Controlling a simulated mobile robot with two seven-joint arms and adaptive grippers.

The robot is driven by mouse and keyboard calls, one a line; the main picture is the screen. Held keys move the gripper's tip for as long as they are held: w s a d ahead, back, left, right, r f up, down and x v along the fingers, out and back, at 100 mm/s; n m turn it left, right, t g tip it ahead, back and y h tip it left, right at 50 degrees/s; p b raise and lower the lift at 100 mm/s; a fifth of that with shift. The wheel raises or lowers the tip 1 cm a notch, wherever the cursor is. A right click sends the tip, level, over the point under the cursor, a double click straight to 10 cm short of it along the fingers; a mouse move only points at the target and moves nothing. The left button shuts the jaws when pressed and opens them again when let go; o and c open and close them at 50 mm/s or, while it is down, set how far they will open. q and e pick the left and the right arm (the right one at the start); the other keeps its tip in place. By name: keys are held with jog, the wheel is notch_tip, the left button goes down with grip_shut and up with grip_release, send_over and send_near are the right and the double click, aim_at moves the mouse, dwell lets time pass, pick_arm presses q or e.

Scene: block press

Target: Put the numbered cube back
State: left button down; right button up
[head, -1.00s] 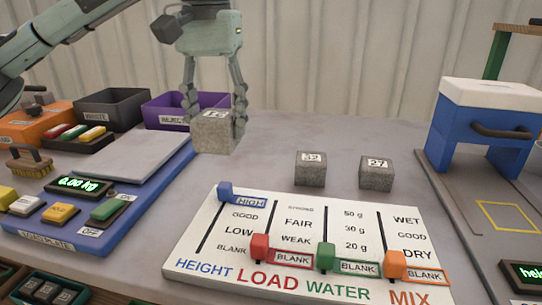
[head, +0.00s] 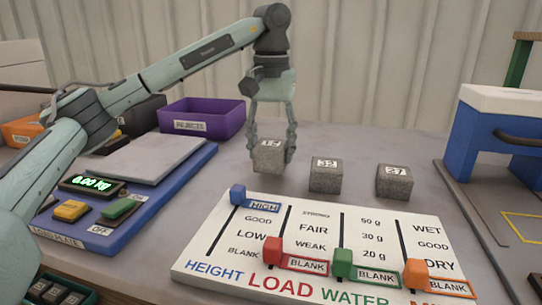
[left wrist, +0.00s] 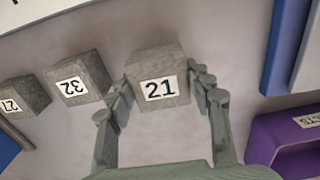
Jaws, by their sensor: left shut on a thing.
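My left gripper (head: 270,146) is shut on a grey speckled cube (head: 268,158) with a white number label. In the left wrist view, the label on this held cube (left wrist: 158,80) looks like 21. The fingers grip it from two sides; I cannot tell whether it touches the table. To its right stand two similar cubes: the 32 cube (head: 325,180) and the 27 cube (head: 394,187). Both also show in the left wrist view, the 32 cube (left wrist: 78,78) and the 27 cube (left wrist: 22,97). My right gripper is out of view.
A white slider board (head: 300,226) lies in front of the cubes. The blue load plate unit (head: 196,165), its display at 0.00 kg, is to the left. A purple rejects bin (head: 205,118) stands behind it. A blue press (head: 490,140) stands at right.

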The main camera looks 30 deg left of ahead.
aim_at(271, 144)
pick_arm(q)
jog(key=shift+f, duration=0.85)
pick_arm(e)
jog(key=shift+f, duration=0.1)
pick_arm(q)
jog(key=c, duration=1.1)
grip_release()
jog(key=shift+f, duration=0.25)
jog(key=o, duration=0.5)
jog(key=shift+c, duration=0.2)
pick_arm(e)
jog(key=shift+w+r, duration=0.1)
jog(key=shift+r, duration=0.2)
pick_arm(q)
jog(key=shift+r, duration=0.1)
notch_tip(271, 144, up, 4)
jog(key=shift+r, duration=0.1)
notch_tip(271, 144, up, 8)
jog(key=p, duration=0.2)
jog(key=shift+f+p, duration=0.25)
jog(key=shift+p, duration=0.05)
jog(key=shift+r, duration=0.3)
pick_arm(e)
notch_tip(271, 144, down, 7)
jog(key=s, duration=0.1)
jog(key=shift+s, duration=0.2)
